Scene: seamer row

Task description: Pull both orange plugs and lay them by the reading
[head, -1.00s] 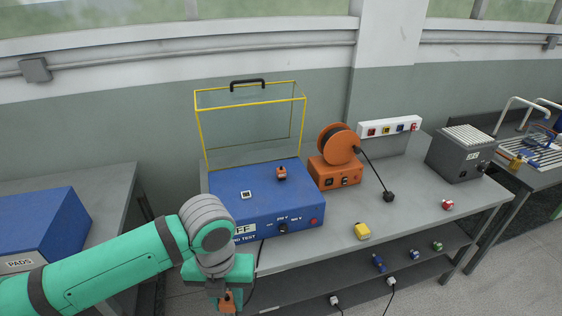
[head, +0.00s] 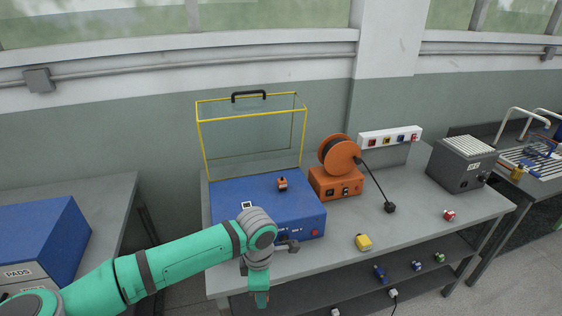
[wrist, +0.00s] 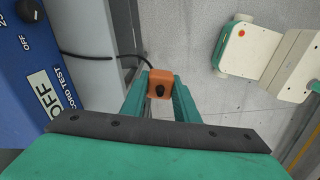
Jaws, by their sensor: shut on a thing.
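One orange plug (wrist: 160,84) with a dark round spot is between the teal fingers of my gripper (wrist: 160,92). My gripper is shut on it, and a black cord runs from near the plug to the blue tester. In the head view my gripper (head: 260,294) hangs in front of the bench's front edge; the held plug is hidden there. A second orange plug (head: 282,184) stands on top of the blue tester (head: 310,215).
A yellow-framed clear cover (head: 250,115) stands raised behind the tester. An orange cord reel (head: 337,182), a yellow plug (head: 363,242), a black plug (head: 390,207) and a red-white plug (head: 449,215) are on the bench (head: 420,200). A lower shelf (head: 350,282) holds several plugs.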

